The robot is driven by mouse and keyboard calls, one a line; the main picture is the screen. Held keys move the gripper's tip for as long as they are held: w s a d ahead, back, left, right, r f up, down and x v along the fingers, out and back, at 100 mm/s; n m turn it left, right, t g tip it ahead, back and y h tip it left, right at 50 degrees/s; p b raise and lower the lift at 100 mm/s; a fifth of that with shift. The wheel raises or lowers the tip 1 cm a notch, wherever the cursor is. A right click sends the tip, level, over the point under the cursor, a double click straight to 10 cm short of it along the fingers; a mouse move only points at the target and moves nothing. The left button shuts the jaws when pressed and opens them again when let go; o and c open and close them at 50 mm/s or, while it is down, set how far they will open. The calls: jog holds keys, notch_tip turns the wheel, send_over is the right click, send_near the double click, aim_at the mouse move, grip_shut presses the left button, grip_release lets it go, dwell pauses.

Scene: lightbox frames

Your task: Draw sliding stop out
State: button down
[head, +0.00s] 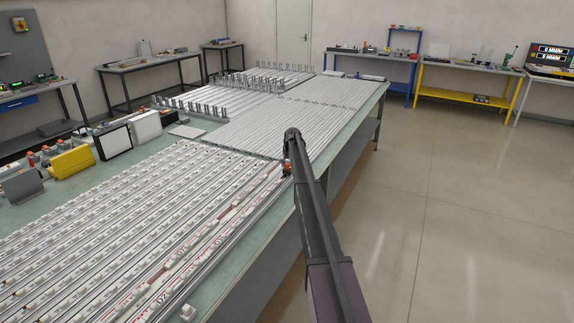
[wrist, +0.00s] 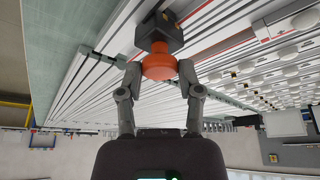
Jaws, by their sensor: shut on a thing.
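The sliding stop shows in the wrist view as a dark block (wrist: 160,34) with an orange round knob (wrist: 159,66). It sits on the pale rails. My gripper (wrist: 160,71) has its two fingers on either side of the knob, shut on it. In the head view a small dark and orange bit of the stop (head: 287,168) shows by the end of my arm, near the table's right edge; my arm hides much of the gripper there.
The long green table (head: 245,255) carries rows of pale rails, the nearer ones with many white pieces (head: 120,225). A yellow box (head: 72,161) and panels stand at left. The floor (head: 450,210) at right is clear.

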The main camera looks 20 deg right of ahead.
jog(key=shift+c, duration=1.3)
grip_release()
jog(key=shift+w+d+f, duration=0.1)
